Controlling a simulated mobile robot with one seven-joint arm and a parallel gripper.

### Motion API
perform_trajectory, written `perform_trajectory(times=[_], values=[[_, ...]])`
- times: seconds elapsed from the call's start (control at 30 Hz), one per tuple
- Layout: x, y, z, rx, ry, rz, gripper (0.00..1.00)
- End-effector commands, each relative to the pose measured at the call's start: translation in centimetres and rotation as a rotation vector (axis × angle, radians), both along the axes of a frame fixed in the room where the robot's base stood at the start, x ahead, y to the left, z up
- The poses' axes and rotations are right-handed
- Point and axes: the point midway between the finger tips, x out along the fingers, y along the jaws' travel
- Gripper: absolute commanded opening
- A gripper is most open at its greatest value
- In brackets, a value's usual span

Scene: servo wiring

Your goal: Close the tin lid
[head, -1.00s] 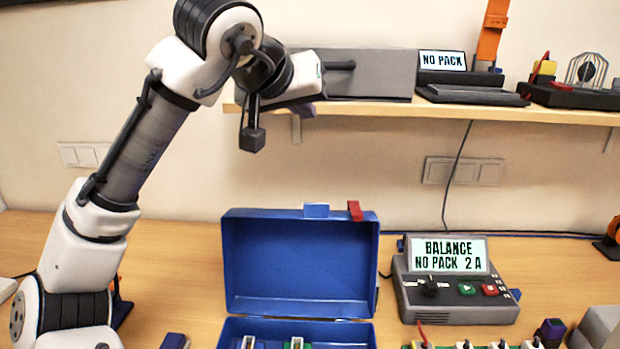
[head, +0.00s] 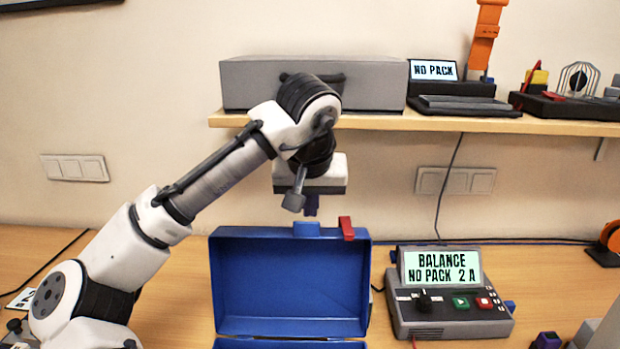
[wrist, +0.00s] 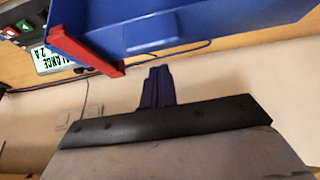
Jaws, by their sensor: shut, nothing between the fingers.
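The blue tin (head: 290,342) stands on the wooden table with its lid (head: 290,285) raised upright, so it is open. A blue tab (head: 306,229) and a red clip (head: 347,228) sit on the lid's top edge. My gripper (head: 311,211) is shut and empty, pointing down just above the lid's top edge near the blue tab. In the wrist view my gripper (wrist: 158,72) is near the lid (wrist: 190,22), with the red clip (wrist: 85,50) to the left. I cannot tell whether the fingers touch the lid. The tin's inside is mostly cut off.
A balance charger (head: 450,305) with a lit screen stands right of the tin. Above, a wooden shelf (head: 400,120) holds a grey case (head: 245,85) and a "NO PACK" device (head: 455,90). Cables run along the wall behind.

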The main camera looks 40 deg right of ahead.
Motion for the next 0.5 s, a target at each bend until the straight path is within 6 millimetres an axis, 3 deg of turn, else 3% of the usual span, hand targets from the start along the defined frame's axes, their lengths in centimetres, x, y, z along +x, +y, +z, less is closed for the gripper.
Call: perform_trajectory(times=[0.03,0.2,0.5], values=[[-0.9,0.7,0.9,-0.001,-0.005,-0.002,0.0],[-2.5,1.8,1.3,-0.001,-0.004,-0.001,0.0],[-3.2,2.3,1.3,-0.002,-0.002,-0.001,0.0]])
